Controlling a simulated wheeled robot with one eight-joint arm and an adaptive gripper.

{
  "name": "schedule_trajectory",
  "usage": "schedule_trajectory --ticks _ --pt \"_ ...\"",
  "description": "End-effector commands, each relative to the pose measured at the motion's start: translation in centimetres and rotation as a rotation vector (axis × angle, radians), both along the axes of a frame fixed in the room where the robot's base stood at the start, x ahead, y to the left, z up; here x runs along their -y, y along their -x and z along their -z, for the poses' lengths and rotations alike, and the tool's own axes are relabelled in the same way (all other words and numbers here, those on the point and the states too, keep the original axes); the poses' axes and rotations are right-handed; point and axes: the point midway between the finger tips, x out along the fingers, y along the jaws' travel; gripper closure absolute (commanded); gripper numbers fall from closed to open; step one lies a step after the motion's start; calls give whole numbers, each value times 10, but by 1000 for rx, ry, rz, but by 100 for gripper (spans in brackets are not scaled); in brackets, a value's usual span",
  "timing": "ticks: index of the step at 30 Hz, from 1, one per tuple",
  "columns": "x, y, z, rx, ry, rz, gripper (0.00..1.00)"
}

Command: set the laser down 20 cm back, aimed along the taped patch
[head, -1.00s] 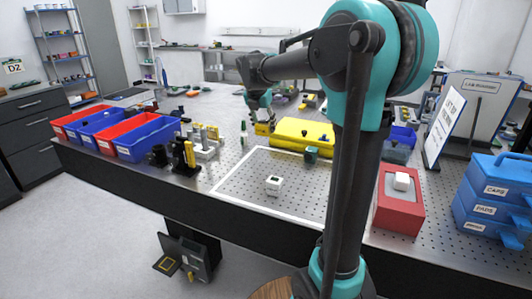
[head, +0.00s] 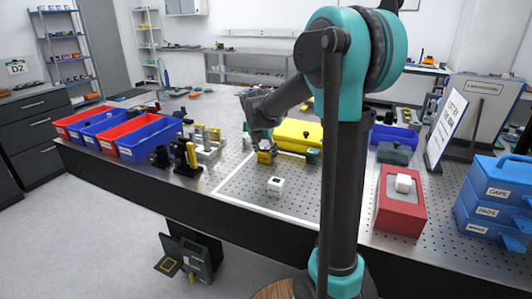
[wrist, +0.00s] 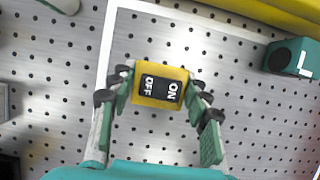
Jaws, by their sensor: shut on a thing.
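The laser appears to be the yellow box with a black ON/OFF panel (wrist: 160,91). My gripper (wrist: 160,82) is shut on it, one finger on each side. In the head view the laser (head: 265,157) shows under my gripper (head: 264,145), near the far part of the taped patch. Whether it touches the breadboard I cannot tell. The taped patch, a white outline (head: 262,208), lies on the perforated board; its left tape line (wrist: 105,45) runs left of the laser in the wrist view. My arm hides the patch's right part.
A small white cube with a dark top (head: 275,186) stands inside the patch. A teal block marked L (wrist: 291,58) and a yellow case (head: 300,133) stand beyond. Black and yellow mounts (head: 187,155) stand left; a red box (head: 400,205) is right. The patch's near part looks clear.

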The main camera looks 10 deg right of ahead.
Motion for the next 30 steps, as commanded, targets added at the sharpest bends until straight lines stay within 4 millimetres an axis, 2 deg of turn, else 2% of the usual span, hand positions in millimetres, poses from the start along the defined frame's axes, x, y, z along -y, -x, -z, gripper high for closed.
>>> schedule_trajectory --ticks 6,7,11,23,26,30 --pt "0 0 2 0 0 0 100" --pt "0 0 2 0 0 0 49" --pt "0 0 2 0 0 0 33" --pt "-1 1 -3 0 0 0 32" --pt "-3 5 -14 0 0 0 32" --pt "-9 14 -39 0 0 -2 32"
